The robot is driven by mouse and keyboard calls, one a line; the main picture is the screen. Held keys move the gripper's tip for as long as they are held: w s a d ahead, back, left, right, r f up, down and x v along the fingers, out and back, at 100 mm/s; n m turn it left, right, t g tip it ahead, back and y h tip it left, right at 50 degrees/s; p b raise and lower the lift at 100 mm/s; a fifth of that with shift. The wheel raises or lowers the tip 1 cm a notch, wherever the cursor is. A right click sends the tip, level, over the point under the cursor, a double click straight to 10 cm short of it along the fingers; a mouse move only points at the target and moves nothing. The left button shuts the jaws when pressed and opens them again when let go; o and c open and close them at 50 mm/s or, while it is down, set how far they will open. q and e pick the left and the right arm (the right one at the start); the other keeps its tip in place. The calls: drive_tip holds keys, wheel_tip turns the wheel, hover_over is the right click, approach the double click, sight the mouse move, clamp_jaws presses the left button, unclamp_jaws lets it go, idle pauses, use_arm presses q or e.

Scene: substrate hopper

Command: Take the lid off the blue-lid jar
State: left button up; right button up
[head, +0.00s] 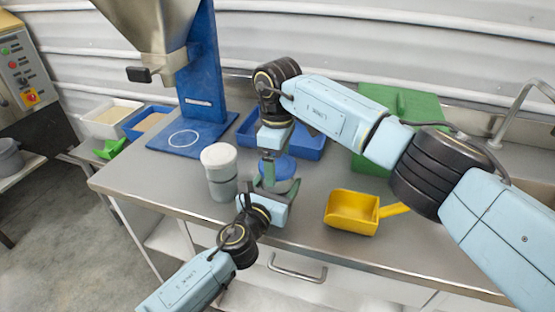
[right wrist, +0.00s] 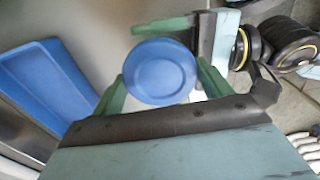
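The blue-lid jar (head: 284,168) stands on the steel counter with its lid on, partly covered by my grippers. The round blue lid (right wrist: 160,72) is seen from above in the right wrist view. My right gripper (head: 270,172) comes down over the jar. Its green fingers lie on opposite sides of the lid, close to the rim; I cannot tell whether they press on it. My left gripper (head: 276,186) reaches in from the front, low at the jar. Its fingers are spread around the body, and one (right wrist: 165,25) shows clear of the lid.
A white-lidded jar (head: 220,172) stands close on the left. A yellow scoop (head: 354,211) lies to the right. A blue tray (head: 308,142) and a green board (head: 412,102) are behind. The hopper's blue stand (head: 203,75) is at back left.

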drive_tip(key=c, duration=0.5)
drive_tip(key=n, duration=1)
drive_tip(key=shift+r+n, duration=0.1)
drive_tip(key=shift+n, duration=0.3)
drive_tip(key=n, duration=0.3)
drive_tip(key=shift+n, duration=0.4)
drive_tip(key=n, duration=0.3)
drive_tip(key=shift+n, duration=0.3)
drive_tip(key=n, duration=0.3)
drive_tip(key=shift+n, duration=0.4)
drive_tip(key=n, duration=0.3)
drive_tip(key=shift+n, duration=0.4)
drive_tip(key=n, duration=0.3)
drive_tip(key=shift+n, duration=0.3)
drive_tip(key=n, duration=0.5)
drive_tip(key=shift+n, duration=0.3)
drive_tip(key=n, duration=0.3)
drive_tip(key=shift+n, duration=0.4)
drive_tip(key=n, duration=0.3)
drive_tip(key=shift+n, duration=0.4)
drive_tip(key=n, duration=0.5)
drive_tip(key=shift+r+n, duration=0.1)
drive_tip(key=shift+n, duration=0.2)
drive_tip(key=n, duration=0.5)
drive_tip(key=shift+n, duration=0.4)
